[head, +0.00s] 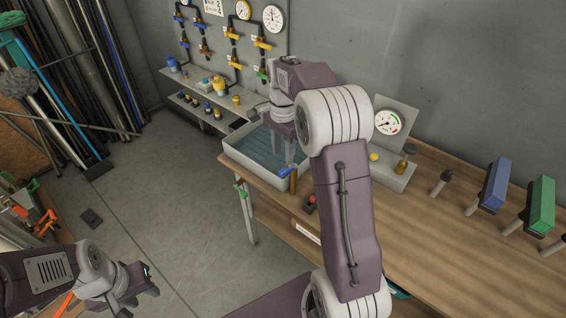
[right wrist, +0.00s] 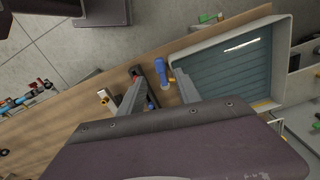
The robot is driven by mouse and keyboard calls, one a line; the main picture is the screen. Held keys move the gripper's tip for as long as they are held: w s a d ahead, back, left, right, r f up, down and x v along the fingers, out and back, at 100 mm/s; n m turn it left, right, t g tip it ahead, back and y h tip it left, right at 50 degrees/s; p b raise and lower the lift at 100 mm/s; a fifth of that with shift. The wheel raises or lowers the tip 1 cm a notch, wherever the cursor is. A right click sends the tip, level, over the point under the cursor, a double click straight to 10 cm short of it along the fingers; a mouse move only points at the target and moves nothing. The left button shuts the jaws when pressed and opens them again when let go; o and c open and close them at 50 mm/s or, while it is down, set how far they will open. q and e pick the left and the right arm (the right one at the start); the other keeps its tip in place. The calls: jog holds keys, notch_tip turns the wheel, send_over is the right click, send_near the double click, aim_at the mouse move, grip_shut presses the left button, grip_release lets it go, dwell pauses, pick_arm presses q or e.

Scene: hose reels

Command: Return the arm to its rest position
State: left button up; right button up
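My right arm (head: 345,210) reaches out over the workbench (head: 440,250). Its gripper (head: 287,150) is above the near right corner of a white tray (head: 240,160) with a blue-green inside. In the right wrist view the two grey fingers (right wrist: 159,77) stand apart with nothing clamped between them. A valve with a blue handle (head: 288,171) and a brass body (head: 293,184) is just beyond the fingertips. My left gripper (head: 143,286) is low at the left, over the floor and away from the bench; its finger gap is unclear.
A red-and-black valve (head: 310,203) sits at the bench's front edge. A gauge (head: 388,122) stands behind my right arm. Blue (head: 495,185) and green (head: 541,205) blocks stand at the right. A pipe panel (head: 235,40) is on the wall. The floor (head: 180,200) left of the bench is largely clear.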

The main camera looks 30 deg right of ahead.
jog(key=shift+r, duration=0.85)
jog(key=s+a+f+n, duration=0.2)
jog(key=s+a+n, duration=0.2)
jog(key=s+a, duration=0.45)
jog(key=s+a+f+n+t, duration=0.1)
jog(key=s+f+n, duration=0.8)
jog(key=n, duration=0.2)
jog(key=shift+a, duration=0.25)
